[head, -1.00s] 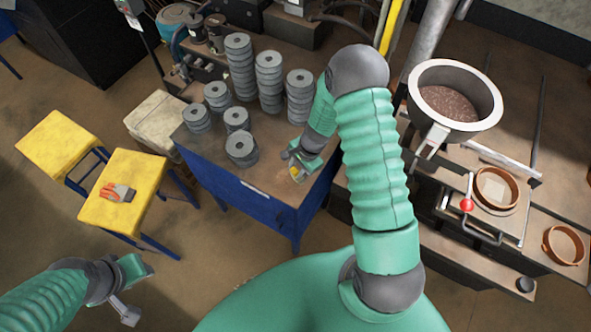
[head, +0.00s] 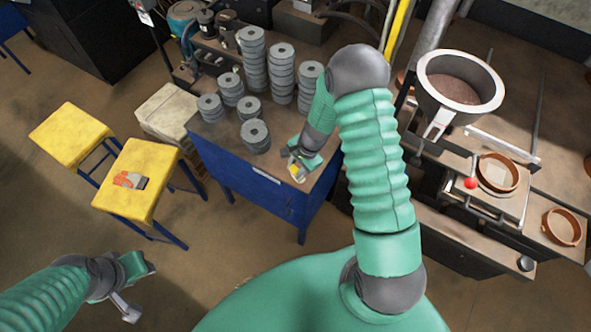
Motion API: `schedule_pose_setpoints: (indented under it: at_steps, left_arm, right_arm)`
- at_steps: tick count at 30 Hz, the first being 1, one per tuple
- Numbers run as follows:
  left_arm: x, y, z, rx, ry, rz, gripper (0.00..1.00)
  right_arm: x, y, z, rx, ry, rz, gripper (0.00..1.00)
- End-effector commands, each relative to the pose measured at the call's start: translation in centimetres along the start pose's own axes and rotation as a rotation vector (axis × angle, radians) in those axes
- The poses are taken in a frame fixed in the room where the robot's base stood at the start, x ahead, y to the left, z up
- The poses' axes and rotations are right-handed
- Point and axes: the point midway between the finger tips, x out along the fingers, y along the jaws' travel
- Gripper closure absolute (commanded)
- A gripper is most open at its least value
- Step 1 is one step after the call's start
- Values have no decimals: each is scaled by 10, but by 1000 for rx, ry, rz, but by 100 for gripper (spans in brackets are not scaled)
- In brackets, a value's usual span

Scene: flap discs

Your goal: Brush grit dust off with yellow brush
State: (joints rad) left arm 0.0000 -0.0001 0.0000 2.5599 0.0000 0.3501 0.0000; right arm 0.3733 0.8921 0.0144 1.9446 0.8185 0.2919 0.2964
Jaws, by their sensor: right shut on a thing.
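My right gripper (head: 296,170) is shut on a small yellow thing, which looks like the yellow brush (head: 297,174), at the front right of the blue table (head: 262,192). Most of the brush is hidden by the gripper. Grey flap discs stand on the table in several stacks, tall ones (head: 253,62) at the back and a short one (head: 255,137) at the front, left of the gripper. Grit dust is too small to make out.
Two yellow stools (head: 140,205) stand left of the table, one with an orange-and-grey glove-like thing (head: 131,180) on it. A pale box (head: 166,112) stands beside the table. A machine with a large round hopper (head: 459,88) stands at the right.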

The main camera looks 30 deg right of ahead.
Motion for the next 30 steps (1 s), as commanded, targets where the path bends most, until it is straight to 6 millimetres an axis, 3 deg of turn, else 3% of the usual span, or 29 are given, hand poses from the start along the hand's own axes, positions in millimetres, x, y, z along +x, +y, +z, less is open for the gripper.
schedule_pose_setpoints:
  at_steps: [15, 30]
  left_arm:
    - [-41, 0, -10, 0, 0, 0, 64]
    - [-44, 0, -10, 0, 0, 0, 64]
  right_arm:
    - [-50, -10, 4, -6, 1, 0, 100]
    - [-54, -11, 4, -6, -1, 1, 100]
